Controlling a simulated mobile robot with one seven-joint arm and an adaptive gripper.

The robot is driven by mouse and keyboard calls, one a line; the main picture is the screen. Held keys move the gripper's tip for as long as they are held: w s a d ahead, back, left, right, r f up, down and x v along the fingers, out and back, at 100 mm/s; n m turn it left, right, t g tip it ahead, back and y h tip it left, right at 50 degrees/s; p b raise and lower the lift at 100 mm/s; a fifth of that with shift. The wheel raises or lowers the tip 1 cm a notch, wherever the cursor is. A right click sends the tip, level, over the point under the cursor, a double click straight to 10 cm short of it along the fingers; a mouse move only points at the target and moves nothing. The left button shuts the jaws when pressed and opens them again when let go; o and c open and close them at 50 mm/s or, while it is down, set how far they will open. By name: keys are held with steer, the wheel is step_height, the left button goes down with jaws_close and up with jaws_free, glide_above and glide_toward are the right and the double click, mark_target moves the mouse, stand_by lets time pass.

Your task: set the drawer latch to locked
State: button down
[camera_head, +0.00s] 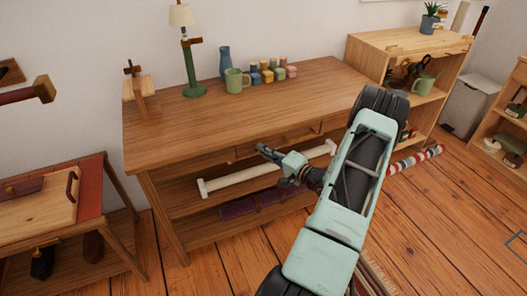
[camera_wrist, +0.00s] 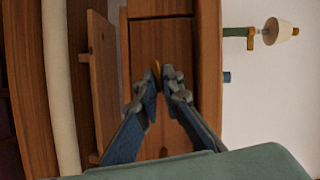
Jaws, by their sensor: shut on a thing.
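The wooden desk (camera_head: 200,122) has drawer fronts under its top; the drawer front (camera_wrist: 160,42) fills the middle of the wrist view. A small brass-yellow piece (camera_wrist: 156,70), apparently the drawer latch, stands out against this front. My gripper (camera_wrist: 161,76) is at the drawer front with its fingertips closed on the brass piece. The fingers cover most of it, so its setting cannot be read. In the head view my gripper (camera_head: 264,150) reaches the front of the desk, just below the top's edge, and the latch cannot be made out.
A white rail (camera_head: 250,175) runs across the desk's front below the drawers; it also shows in the wrist view (camera_wrist: 60,90). A wooden board (camera_wrist: 105,85) lies beside the drawer front.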

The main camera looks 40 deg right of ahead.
steer(key=shift+f+m+t+b, duration=0.15)
steer(key=shift+m+t+b, duration=0.3)
steer(key=shift+m, duration=0.55)
steer(key=c, duration=2.1)
jaws_free()
steer(key=s, duration=0.4)
steer(key=s+d, duration=0.1)
steer(key=s, duration=0.3)
steer(key=s+d, duration=0.1)
steer(key=s, duration=0.3)
steer(key=shift+w, duration=0.1)
